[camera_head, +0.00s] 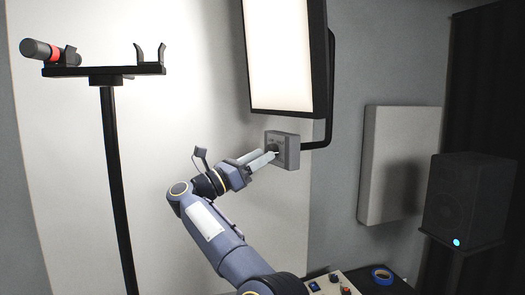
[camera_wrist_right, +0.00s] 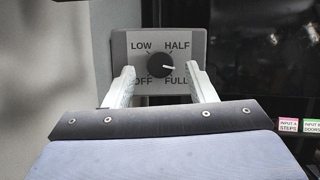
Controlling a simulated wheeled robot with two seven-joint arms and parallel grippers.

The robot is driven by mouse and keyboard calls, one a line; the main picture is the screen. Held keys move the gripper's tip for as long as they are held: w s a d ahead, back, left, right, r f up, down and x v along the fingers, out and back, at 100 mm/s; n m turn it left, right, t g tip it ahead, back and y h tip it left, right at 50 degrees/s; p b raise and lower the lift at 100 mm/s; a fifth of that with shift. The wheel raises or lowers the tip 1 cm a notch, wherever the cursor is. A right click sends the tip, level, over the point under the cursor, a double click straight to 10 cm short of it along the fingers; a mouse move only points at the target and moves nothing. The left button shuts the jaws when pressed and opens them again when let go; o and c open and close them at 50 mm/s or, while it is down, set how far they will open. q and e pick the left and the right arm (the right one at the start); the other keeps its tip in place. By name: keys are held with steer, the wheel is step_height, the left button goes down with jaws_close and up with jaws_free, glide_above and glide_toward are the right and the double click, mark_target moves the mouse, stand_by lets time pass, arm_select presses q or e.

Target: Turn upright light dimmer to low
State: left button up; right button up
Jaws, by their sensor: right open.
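The upright light is a tall, lit white panel (camera_head: 285,55) in a black frame. Below it is a grey dimmer box (camera_head: 291,152) with a round black knob (camera_wrist_right: 160,66). In the right wrist view, the box face (camera_wrist_right: 120,47) reads LOW at upper left, HALF at upper right, OFF at lower left and FULL at lower right. The knob's white mark points right, between HALF and FULL. My right gripper (camera_head: 267,157) is open, its fingers pointing at the box, one on each side of the knob in the wrist view (camera_wrist_right: 160,73). Finger contact with the knob cannot be told.
A black stand (camera_head: 108,150) with a holder and a red-banded dark cylinder (camera_head: 42,51) stands at left. A black bracket (camera_head: 330,100) runs beside the light. A speaker (camera_head: 465,200) is at right. Blue tape (camera_head: 382,275) and a control box (camera_head: 328,287) sit at the bottom.

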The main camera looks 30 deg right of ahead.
steer(key=shift+d+r, duration=0.3)
steer(key=shift+d, duration=0.35)
steer(key=c, duration=1)
steer(key=shift+o, duration=0.2)
steer(key=shift+n, duration=0.4)
